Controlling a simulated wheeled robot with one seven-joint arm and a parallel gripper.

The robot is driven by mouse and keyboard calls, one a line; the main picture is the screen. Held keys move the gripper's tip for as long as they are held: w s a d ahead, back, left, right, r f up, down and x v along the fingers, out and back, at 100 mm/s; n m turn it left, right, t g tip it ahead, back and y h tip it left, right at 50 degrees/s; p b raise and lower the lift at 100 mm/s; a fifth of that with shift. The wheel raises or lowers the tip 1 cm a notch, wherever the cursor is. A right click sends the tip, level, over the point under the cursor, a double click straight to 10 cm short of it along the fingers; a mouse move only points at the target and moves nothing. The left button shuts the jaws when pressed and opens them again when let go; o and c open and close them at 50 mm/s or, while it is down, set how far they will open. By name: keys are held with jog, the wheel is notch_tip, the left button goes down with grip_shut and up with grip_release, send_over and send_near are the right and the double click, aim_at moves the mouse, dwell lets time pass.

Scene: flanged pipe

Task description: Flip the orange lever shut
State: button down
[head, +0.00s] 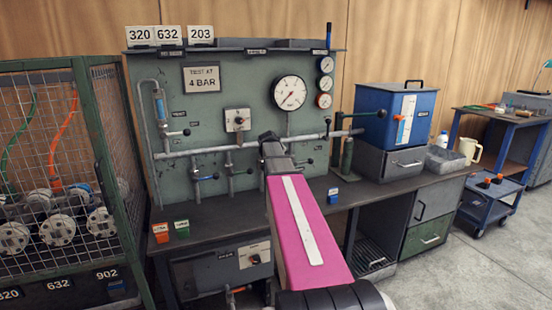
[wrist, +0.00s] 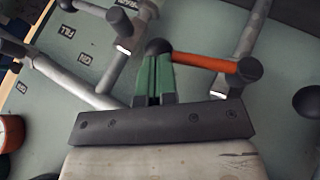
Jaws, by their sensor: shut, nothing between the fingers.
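In the wrist view, the orange lever (wrist: 203,62) runs sideways from a dark hub (wrist: 246,70) on a grey pipe to a dark ball knob (wrist: 158,47). My gripper (wrist: 156,62) has green fingers, closed together and empty. Their tips are right at the knob and overlap it in the picture; I cannot tell whether they touch it. In the head view my pink arm reaches to the pipes on the panel (head: 219,103) and hides the orange lever and the fingers.
Other black-knobbed valve levers stand around, one with a blue handle (head: 205,178). A horizontal pipe (head: 205,150) crosses the panel. Gauges (head: 289,92) sit above. A blue cabinet (head: 380,110) stands to the right, and a wire cage (head: 60,150) to the left.

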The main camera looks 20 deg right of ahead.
jog(key=shift+d+f+y, duration=0.25)
jog(key=shift+f+y, duration=0.1)
jog(key=shift+f, duration=0.1)
jog(key=shift+d+f+y, duration=0.2)
jog(key=shift+f+y, duration=0.15)
jog(key=shift+f, duration=0.25)
jog(key=shift+s, duration=0.1)
jog(key=d+v, duration=0.1)
jog(key=v, duration=1.3)
jog(key=shift+r, duration=0.4)
jog(key=shift+a, duration=0.1)
